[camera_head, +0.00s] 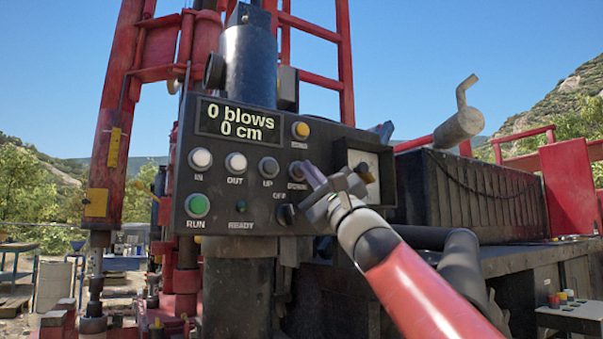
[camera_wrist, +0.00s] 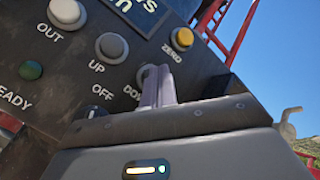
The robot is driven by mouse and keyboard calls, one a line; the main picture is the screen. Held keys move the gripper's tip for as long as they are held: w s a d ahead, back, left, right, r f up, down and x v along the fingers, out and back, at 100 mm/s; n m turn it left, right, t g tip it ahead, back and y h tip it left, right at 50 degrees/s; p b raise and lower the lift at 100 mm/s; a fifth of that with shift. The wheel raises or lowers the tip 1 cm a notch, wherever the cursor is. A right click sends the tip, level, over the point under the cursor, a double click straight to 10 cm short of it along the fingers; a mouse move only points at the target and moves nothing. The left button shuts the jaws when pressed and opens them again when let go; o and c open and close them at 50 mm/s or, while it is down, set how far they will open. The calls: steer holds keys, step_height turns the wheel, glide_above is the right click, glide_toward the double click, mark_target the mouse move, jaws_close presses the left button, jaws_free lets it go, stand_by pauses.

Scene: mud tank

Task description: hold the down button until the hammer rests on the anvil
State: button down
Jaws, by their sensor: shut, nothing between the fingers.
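The control panel (camera_head: 225,185) carries the grey DOWN button (camera_head: 296,170), just right of the UP button (camera_head: 268,167). My gripper (camera_head: 308,171) is shut and empty, its fingertips at the DOWN button and partly covering it and its label. In the wrist view the closed fingers (camera_wrist: 157,84) overlap the DOWN button (camera_wrist: 147,74); I cannot tell whether it is pressed in. A dark cylinder (camera_head: 249,65) stands behind the panel between red mast rails; I cannot tell whether it is the hammer. I cannot make out the anvil or any contact with it.
The display (camera_head: 238,120) reads 0 blows, 0 cm. The yellow ZERO button (camera_head: 300,130), OUT button (camera_head: 236,162), green RUN button (camera_head: 197,205) and OFF knob (camera_head: 286,214) are close by. A gauge (camera_head: 364,172) sits right of my gripper.

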steer(key=shift+s+d, duration=0.35)
steer(key=shift+s, duration=0.15)
steer(key=shift+s+d+b, duration=0.7)
steer(key=shift+s+b, duration=0.05)
steer(key=shift+s, duration=0.3)
steer(key=shift+s+d+b, duration=0.7)
steer(key=shift+s+b, duration=0.05)
steer(key=shift+s, duration=0.25)
